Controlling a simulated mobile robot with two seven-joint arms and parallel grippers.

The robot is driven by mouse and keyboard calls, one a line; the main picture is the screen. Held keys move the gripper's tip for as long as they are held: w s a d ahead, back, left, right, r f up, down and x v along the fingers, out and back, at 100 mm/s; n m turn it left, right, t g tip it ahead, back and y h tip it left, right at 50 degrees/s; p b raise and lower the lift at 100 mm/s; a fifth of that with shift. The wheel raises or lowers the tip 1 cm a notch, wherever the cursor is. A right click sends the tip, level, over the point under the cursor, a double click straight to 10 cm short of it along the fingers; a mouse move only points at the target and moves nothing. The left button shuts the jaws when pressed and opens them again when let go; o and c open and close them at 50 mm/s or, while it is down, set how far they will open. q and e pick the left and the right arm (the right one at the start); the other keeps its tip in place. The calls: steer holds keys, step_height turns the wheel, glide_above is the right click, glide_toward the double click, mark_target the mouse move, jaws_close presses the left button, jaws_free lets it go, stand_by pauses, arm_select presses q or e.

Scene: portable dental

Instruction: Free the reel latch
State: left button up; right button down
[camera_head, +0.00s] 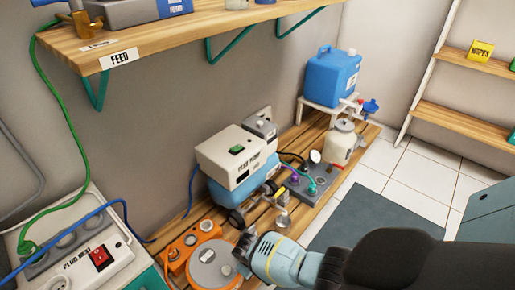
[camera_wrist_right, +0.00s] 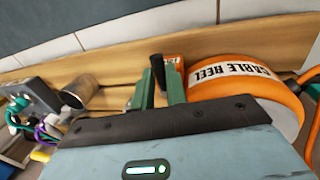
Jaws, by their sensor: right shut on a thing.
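The orange cable reel (camera_head: 213,265) lies on the slatted wooden bench, and its labelled rim (camera_wrist_right: 235,72) fills the right of the right wrist view. My right gripper (camera_head: 247,245) reaches in from the right, beside the reel. In the wrist view, the green fingers of my right gripper (camera_wrist_right: 161,92) are closed around a dark upright lever (camera_wrist_right: 156,62), which appears to be the reel latch. The lower part of the lever is hidden between the fingers. My left gripper is out of view.
A pump unit (camera_head: 236,157) with a blue tank and fittings stands behind my right gripper. An orange box (camera_head: 192,240) sits beside the reel. A power strip (camera_head: 85,262) is at lower left. The FEED shelf (camera_head: 165,42) overhangs at upper left. A blue jug (camera_head: 332,75) stands farther back.

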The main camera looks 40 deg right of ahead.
steer(key=shift+a, duration=0.1)
stand_by(0.3)
steer(key=c, duration=1.4)
jaws_free()
step_height(320, 180, up, 8)
steer(key=a+p, duration=0.1)
steer(key=p, duration=0.4)
steer(key=shift+a, duration=0.25)
steer(key=shift+f, duration=0.15)
